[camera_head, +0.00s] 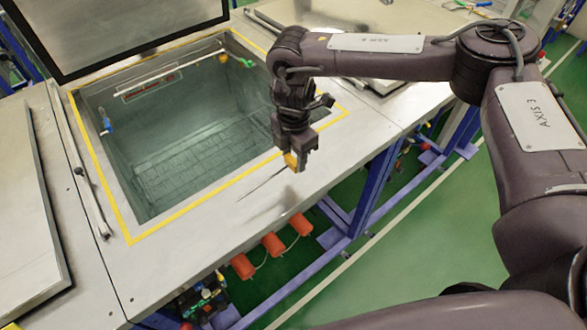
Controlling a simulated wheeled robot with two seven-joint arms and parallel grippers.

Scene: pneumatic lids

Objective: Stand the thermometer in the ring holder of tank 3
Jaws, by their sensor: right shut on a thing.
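My right gripper (294,165) is shut on a small yellow-orange piece, which looks like part of the thermometer (290,160). It is above the front rim of the open tank (215,213), near the right front corner. A thin dark line runs from beneath the gripper toward the lower left; I cannot tell whether it is the thermometer's stem or a shadow. A small green fitting (245,63) sits at the far right inner edge of the tank, and a blue fitting (106,127) on the left inner wall. I cannot tell which is the ring holder. My left gripper is out of view.
The raised lid (120,25) stands behind the tank. A closed lid (30,210) covers the neighbouring tank at left, and another metal cover (385,85) lies at right behind my arm. Red cylinders (272,244) and blue framing are below the front edge. The front rim is clear.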

